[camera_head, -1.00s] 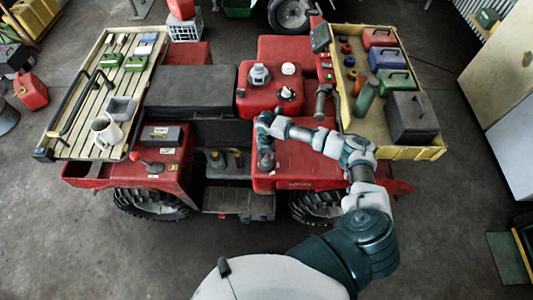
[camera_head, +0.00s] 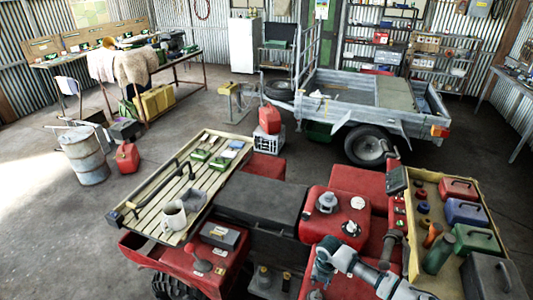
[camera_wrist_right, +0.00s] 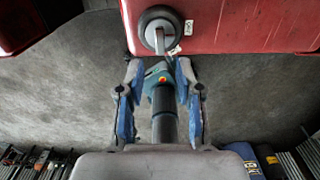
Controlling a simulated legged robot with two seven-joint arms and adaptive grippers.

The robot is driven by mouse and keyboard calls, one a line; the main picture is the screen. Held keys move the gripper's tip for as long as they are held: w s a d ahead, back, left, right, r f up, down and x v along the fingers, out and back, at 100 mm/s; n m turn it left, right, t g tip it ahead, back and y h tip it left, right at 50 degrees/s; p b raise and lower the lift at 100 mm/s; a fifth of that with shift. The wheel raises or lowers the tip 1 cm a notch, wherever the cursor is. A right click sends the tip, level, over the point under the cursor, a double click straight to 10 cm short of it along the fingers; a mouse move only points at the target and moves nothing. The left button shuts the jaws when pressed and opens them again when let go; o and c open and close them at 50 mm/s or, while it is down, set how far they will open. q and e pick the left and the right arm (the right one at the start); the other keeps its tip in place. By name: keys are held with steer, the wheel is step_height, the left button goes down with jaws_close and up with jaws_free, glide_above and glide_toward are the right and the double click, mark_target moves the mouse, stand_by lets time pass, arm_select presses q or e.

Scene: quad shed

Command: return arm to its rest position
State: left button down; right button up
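My right arm (camera_head: 365,270), white and teal, reaches in from the bottom right over the red quad. Its gripper (camera_head: 322,268) is over the quad's near red bodywork, just in front of the red tank (camera_head: 335,213) with caps. In the right wrist view the two blue-padded fingers (camera_wrist_right: 157,95) stand apart. A dark cylinder with a teal part and an orange dot (camera_wrist_right: 163,105) shows between them in the picture; its distance and any contact cannot be told. My left arm and gripper are out of view.
A slatted rack (camera_head: 170,185) with a mug (camera_head: 173,214) lies at the left. A yellow-edged tray (camera_head: 425,215) with several boxes and bottles is close right of my arm. A grey trailer (camera_head: 370,105) stands behind. Open floor (camera_head: 60,230) lies at the left.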

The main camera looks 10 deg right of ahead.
steer(key=s+a+f+m+t+y, duration=0.1)
steer(key=s+a+f+m+y, duration=0.1)
steer(key=s+a+m, duration=0.6)
steer(key=s+a+f+m+t+y, duration=0.1)
steer(key=s+a+f+m, duration=0.2)
steer(key=s+a, duration=0.6)
steer(key=s+d+r+m+t+h, duration=0.25)
steer(key=s+d+m, duration=0.65)
steer(key=m, duration=0.7)
steer(key=s+a+f+g+b, duration=0.1)
steer(key=s+f+b, duration=0.15)
steer(key=f, duration=1.35)
steer(key=s+f+g+b, duration=0.1)
steer(key=f+b, duration=0.2)
steer(key=f, duration=1.3)
steer(key=s+d+f+g+b, duration=0.1)
steer(key=s+f+b, duration=0.3)
steer(key=s+f, duration=1.3)
step_height(320, 180, down, 2)
steer(key=shift+d+f, duration=0.15)
steer(key=shift+d, duration=0.75)
